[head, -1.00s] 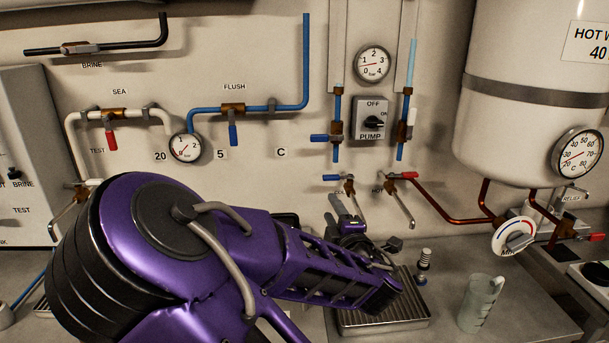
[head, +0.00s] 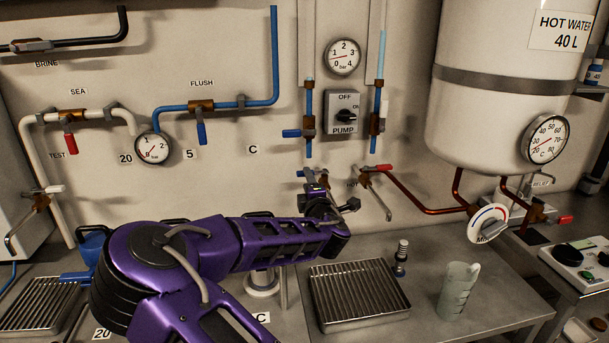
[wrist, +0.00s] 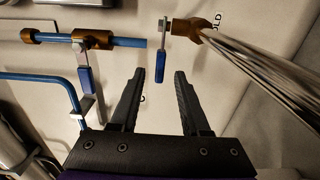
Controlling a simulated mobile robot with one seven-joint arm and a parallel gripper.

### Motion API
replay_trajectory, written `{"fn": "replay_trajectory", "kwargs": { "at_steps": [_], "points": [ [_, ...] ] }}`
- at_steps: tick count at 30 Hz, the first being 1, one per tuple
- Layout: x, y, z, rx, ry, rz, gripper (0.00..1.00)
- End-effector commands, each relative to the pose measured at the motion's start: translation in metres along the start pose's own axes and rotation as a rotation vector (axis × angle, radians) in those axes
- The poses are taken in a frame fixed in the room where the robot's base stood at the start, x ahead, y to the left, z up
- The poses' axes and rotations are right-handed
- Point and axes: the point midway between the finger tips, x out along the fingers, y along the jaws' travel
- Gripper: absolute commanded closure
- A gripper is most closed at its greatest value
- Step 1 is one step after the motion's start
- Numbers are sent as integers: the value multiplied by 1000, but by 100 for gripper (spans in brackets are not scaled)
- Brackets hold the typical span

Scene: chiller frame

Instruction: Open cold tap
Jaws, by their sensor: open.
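The cold tap has a blue lever (wrist: 160,66), a brass body (wrist: 192,29) and a shiny spout (wrist: 262,65) running to the lower right in the wrist view. Its label is partly hidden by the tap. In the head view, the cold tap (head: 301,173) is on the wall below the pump switch, partly covered by my gripper (head: 316,188). In the wrist view, my gripper (wrist: 159,74) is open and empty. The lever shows between the two fingertips there; I cannot tell whether they are around it or short of it.
A blue-handled valve (wrist: 86,80) on a blue pipe is left of the fingers. The hot tap (head: 375,175) with a red lever is just right of the cold tap. A drip tray (head: 358,296), a jug (head: 458,290) and a small fitting (head: 401,258) stand on the counter below.

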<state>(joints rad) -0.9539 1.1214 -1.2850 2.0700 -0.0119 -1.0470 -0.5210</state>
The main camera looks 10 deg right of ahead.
Motion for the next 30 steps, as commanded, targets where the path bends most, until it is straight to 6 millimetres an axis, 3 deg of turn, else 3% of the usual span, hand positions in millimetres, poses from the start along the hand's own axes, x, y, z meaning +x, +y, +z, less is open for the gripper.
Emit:
{"fn": "replay_trajectory", "kwargs": {
  "at_steps": [3,9,21,28,30],
  "points": [
    [22,0,0,-2,2,0,54],
    [44,0,0,-1,1,0,54],
    [50,0,0,0,1,-1,54],
    [50,0,0,0,1,0,95],
    [50,0,0,0,1,0,100]
  ]
}}
